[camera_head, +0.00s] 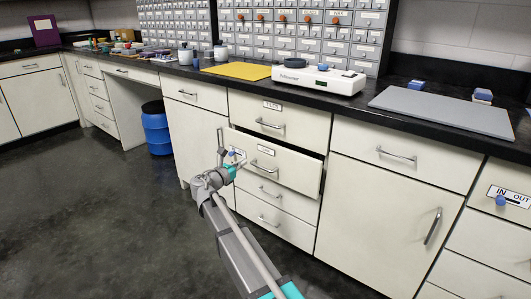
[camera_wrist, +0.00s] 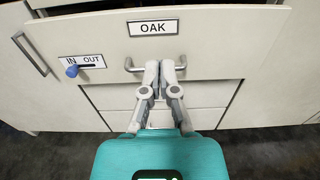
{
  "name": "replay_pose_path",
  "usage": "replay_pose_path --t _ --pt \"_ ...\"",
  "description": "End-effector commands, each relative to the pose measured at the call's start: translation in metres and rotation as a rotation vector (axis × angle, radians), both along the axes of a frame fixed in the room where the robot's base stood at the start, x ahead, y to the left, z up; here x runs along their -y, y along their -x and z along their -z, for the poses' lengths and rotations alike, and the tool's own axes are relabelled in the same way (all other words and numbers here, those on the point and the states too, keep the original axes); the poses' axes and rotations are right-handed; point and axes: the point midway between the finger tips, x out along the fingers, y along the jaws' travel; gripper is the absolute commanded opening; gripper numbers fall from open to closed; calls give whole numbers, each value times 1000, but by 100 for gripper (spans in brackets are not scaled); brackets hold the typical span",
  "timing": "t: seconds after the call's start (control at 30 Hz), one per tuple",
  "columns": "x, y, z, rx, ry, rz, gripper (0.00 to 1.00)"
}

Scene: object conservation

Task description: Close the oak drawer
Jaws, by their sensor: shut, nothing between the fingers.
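The oak drawer (camera_head: 291,172) is the second drawer down in the middle stack and stands partly open. Its pale front stands out from the cabinet, with a dark gap above it. In the wrist view its front (camera_wrist: 215,40) carries an OAK label (camera_wrist: 153,28) and a metal bar handle (camera_wrist: 133,66). My gripper (camera_wrist: 166,64) is shut and empty, with its fingertips together in front of the middle of the handle, hiding part of it. I cannot tell whether they touch it. In the head view my gripper (camera_head: 236,160) is at the drawer's left side.
An IN/OUT plate (camera_wrist: 82,63) with a blue knob is on the drawer front, left of the handle. A closed drawer (camera_head: 285,121) is above. A black counter holds a white scale (camera_head: 320,80) and a grey board (camera_head: 440,110). A blue drum (camera_head: 157,130) stands left; the floor before it is clear.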

Motion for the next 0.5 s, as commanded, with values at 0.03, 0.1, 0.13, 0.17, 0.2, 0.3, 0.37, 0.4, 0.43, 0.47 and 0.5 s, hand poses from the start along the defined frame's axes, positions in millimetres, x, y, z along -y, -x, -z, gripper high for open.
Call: replay_pose_path --t 0.03,0.1,0.13,0.17,0.2,0.3,0.37,0.4,0.43,0.47,0.5 --pt "0 0 -1 0 0 0 0" --pt "0 0 -1 -1 -1 0 0" --pt "0 0 -1 -1 -1 0 0" --pt "0 0 0 -1 -1 0 0" --pt "0 0 0 -1 -1 0 0" --pt "1 -1 0 -2 -1 1 0" --pt "2 -3 0 -2 -1 2 0" --pt "4 -4 0 -2 -1 2 0" --pt "4 -6 0 -2 -1 3 0" --pt "6 -7 0 -2 -1 3 0" --pt "8 -10 0 -2 -1 4 0"
